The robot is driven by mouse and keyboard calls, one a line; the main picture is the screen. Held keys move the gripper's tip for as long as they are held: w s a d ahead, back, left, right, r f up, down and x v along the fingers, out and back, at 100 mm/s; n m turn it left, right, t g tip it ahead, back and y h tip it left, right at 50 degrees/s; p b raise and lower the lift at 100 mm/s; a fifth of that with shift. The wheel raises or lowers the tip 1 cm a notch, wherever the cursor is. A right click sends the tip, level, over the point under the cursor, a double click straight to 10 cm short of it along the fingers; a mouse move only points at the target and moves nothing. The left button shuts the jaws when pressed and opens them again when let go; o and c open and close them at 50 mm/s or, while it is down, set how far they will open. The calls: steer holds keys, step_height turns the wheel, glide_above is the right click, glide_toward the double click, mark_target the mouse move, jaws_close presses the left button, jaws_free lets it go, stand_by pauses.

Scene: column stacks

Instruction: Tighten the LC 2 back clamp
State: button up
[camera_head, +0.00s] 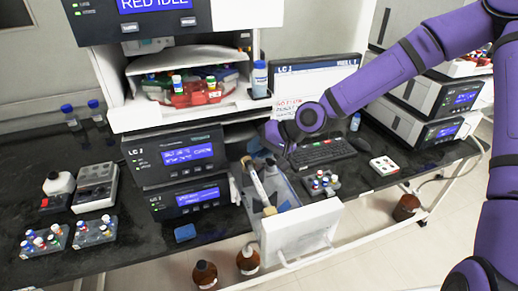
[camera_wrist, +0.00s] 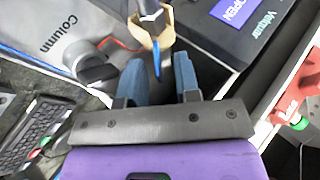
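An open drawer (camera_head: 300,232) juts out of the middle stack, with a cream column (camera_head: 258,187) lying in it. In the wrist view, a tan clamp (camera_wrist: 140,34) sits around a metal column end with a blue tip. The clamp's tightness cannot be told.
Stacked instrument modules (camera_head: 178,155) with blue displays stand left of the drawer. A keyboard (camera_head: 322,152), a monitor (camera_head: 300,85) and a small vial rack (camera_head: 322,185) are to its right. Vial racks (camera_head: 93,231) lie at the left. Brown bottles (camera_head: 247,260) stand below the counter.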

jaws_close()
